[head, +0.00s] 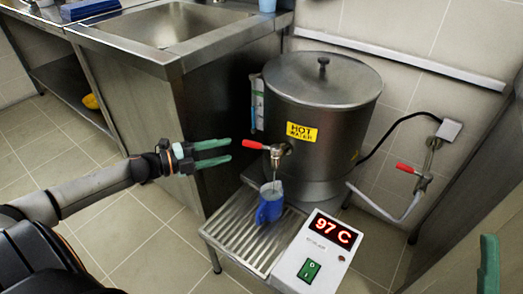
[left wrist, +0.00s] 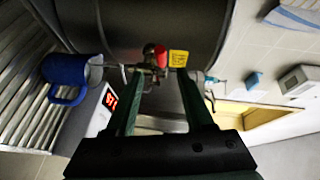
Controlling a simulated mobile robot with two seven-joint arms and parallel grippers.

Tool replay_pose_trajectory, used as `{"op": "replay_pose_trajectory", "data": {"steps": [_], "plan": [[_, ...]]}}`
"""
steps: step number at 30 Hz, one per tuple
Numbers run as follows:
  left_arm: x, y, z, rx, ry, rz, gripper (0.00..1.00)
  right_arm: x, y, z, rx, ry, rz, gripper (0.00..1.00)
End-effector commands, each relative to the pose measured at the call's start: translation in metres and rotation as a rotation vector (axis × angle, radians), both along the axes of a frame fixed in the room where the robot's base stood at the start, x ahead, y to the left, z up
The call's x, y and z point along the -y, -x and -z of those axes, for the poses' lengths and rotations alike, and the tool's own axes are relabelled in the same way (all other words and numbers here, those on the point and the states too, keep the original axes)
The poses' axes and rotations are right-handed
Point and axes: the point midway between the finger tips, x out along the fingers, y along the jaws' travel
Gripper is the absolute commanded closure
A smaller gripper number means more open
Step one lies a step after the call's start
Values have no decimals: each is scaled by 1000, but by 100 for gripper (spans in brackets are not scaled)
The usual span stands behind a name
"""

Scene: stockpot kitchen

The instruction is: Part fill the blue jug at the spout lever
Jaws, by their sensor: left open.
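The blue jug (head: 268,208) stands upright on the slatted drip tray under the spout (head: 276,162) of the steel hot water pot (head: 318,95). The red spout lever (head: 254,145) points left. My left gripper (head: 222,152) is open and empty, its green fingers left of the lever and apart from it. In the left wrist view the lever's red end (left wrist: 152,50) shows beyond and between the fingertips (left wrist: 160,72), with the jug (left wrist: 68,72) to the left. A pale streak shows between spout and jug; I cannot tell if water runs. One green finger of my right gripper (head: 488,265) shows at the right edge.
The drip tray (head: 222,235) has a control box (head: 315,250) reading 97 C at its front right. A sink counter (head: 175,55) stands left of the pot. A second red-handled valve (head: 408,168) with a pale hose is on the right wall.

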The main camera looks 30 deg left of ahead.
Motion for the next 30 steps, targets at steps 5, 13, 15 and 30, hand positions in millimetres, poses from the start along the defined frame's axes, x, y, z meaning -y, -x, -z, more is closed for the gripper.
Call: {"op": "replay_pose_trajectory", "data": {"steps": [5, 13, 15, 30], "plan": [[8, -12, 2, 4, 2, 3, 47, -1, -1, 9, -6, 0, -4, 50], [24, -39, 6, 4, 3, 0, 47, -2, -1, 24, -13, 7, -3, 50], [28, -46, 6, 4, 5, -2, 47, -3, -2, 27, -14, 11, -1, 50], [57, -93, 14, 2, 6, -3, 47, -5, -2, 44, -18, 27, 5, 50]]}}
